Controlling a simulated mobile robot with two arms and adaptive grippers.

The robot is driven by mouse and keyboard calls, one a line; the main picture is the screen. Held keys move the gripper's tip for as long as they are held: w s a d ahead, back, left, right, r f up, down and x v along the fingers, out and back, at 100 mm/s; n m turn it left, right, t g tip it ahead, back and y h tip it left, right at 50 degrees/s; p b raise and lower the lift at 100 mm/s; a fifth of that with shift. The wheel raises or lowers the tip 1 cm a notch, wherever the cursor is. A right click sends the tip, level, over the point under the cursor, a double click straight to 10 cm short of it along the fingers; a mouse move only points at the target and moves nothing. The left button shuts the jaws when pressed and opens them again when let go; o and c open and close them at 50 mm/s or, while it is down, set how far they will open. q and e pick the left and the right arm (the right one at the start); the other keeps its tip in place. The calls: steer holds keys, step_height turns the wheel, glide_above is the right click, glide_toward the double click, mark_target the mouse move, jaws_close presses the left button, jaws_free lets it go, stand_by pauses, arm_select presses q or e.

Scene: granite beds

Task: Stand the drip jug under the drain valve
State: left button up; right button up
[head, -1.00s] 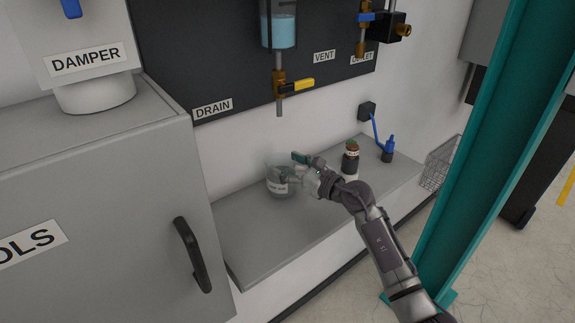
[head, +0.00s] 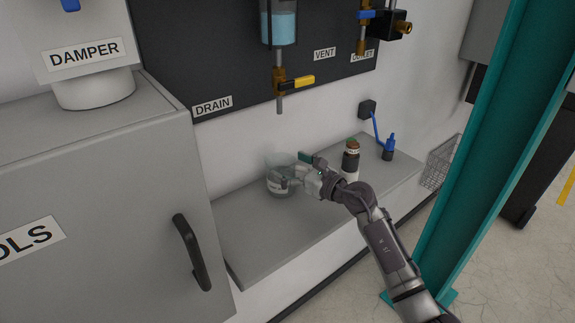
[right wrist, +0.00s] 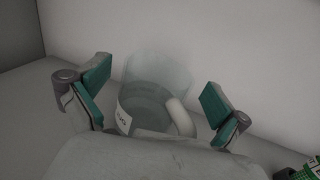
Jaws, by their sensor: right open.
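The drip jug (head: 275,178) is a clear glass jug with a white label. It stands upright on the grey ledge, below and about in line with the drain valve (head: 280,88), which has a yellow handle and a down-pointing spout. My right gripper (head: 296,170) is open at the jug's right side. In the right wrist view the jug (right wrist: 155,85) sits between the two green-padded fingers (right wrist: 158,95), with space on both sides. Its pale handle (right wrist: 181,118) faces my gripper. Whether the jug is exactly under the spout is hard to tell. My left gripper is not in view.
A wire basket (head: 440,165) hangs beyond. A grey cabinet (head: 100,200) bounds the left, and a teal post (head: 470,150) the right. The ledge's front left is clear.

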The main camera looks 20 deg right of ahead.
steer(key=shift+v, duration=3.6)
steer(key=v, duration=1.2)
